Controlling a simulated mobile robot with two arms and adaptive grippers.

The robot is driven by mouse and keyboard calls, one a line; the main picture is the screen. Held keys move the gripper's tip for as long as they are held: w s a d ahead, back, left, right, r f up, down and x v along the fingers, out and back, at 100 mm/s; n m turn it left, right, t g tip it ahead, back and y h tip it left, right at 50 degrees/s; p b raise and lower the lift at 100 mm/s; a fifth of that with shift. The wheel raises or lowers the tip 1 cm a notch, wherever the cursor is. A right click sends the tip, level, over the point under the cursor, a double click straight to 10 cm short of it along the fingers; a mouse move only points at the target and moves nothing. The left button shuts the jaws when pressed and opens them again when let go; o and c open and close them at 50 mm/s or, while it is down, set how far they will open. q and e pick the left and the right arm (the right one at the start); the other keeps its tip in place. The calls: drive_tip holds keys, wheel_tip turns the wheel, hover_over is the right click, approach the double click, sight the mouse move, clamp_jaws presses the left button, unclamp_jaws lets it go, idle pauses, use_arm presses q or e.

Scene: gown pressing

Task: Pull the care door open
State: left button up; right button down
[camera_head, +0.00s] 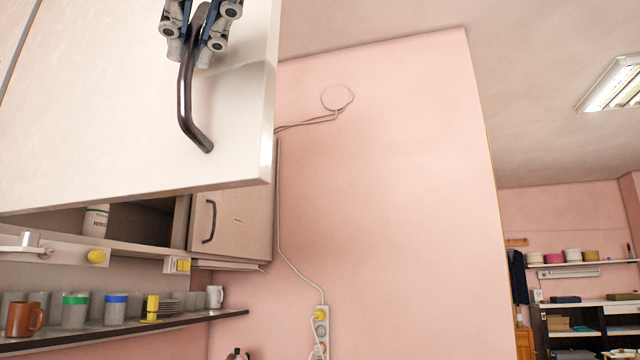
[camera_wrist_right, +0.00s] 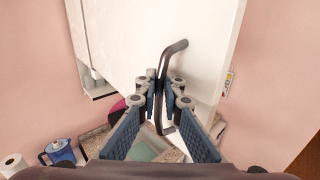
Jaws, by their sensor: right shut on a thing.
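The white care door (camera_head: 120,100) fills the upper left of the head view and stands swung out from its cabinet. Part of the dark cabinet inside, with a white bottle (camera_head: 96,220), shows below its lower edge. The door's dark bent handle (camera_head: 187,100) runs down near its right edge. My right gripper (camera_head: 200,30) is shut on the upper part of the handle, at the top of the picture. In the right wrist view, the gripper's blue fingers (camera_wrist_right: 160,95) close around the handle (camera_wrist_right: 172,55), beside the white door face (camera_wrist_right: 125,35). My left gripper is not in view.
A closed cabinet door (camera_head: 235,225) with its own handle is behind, at the right. A dark shelf (camera_head: 190,320) below carries several mugs and plates. The pink wall (camera_head: 380,180) has a cable and a socket strip (camera_head: 321,328). A blue jug (camera_wrist_right: 60,152) shows in the wrist view.

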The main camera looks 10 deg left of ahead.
drive_tip(key=shift+r, duration=0.1)
drive_tip(key=c, duration=2.4)
unclamp_jaws()
drive_tip(key=v, duration=1.2)
